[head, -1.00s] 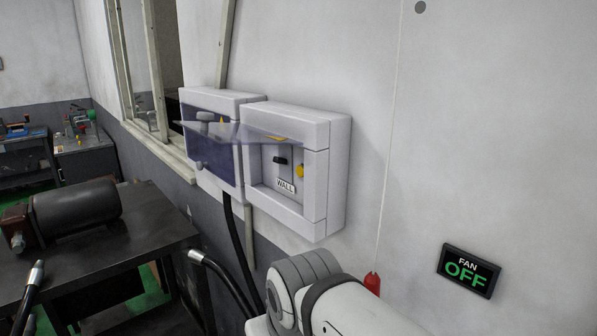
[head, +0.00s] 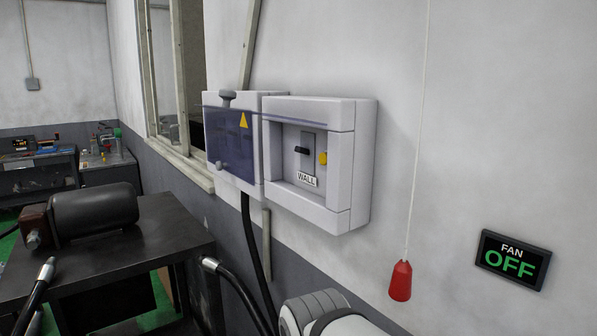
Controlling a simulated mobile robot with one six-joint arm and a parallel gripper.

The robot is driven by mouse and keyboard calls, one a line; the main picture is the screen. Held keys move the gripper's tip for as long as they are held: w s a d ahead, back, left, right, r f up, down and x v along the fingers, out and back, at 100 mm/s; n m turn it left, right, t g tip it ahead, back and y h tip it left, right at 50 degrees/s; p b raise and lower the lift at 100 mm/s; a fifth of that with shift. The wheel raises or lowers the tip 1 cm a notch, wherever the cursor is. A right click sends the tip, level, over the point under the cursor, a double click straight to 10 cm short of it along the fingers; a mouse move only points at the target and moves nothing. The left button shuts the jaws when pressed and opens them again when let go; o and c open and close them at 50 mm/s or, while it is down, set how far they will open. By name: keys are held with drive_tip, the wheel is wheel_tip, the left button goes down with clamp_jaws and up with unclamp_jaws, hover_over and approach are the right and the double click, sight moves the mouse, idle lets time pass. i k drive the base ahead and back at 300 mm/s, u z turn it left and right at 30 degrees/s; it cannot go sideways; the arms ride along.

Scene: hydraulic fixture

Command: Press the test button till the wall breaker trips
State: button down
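The wall breaker box (head: 344,184) is a white box on the wall, labelled WALL (head: 307,179). Its tinted cover (head: 290,116) is swung up, so the inside is exposed. A black breaker lever (head: 302,150) sits in the recess, sticking out to the left. The yellow test button (head: 323,158) is just right of the lever, with nothing touching it. My gripper is not in view; only a white and grey part of my arm shows at the bottom edge.
A second box with a closed tinted cover (head: 229,150) adjoins on the left. A red pull handle (head: 400,281) hangs on a cord to the right. A FAN OFF sign (head: 512,260) is on the wall. A dark table (head: 170,232) with a motor (head: 92,207) stands left.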

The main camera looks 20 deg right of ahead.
sight(323, 155)
drive_tip(key=k, duration=1.65)
drive_tip(key=u, duration=0.75)
drive_tip(key=i, duration=1.35)
drive_tip(key=z, duration=2)
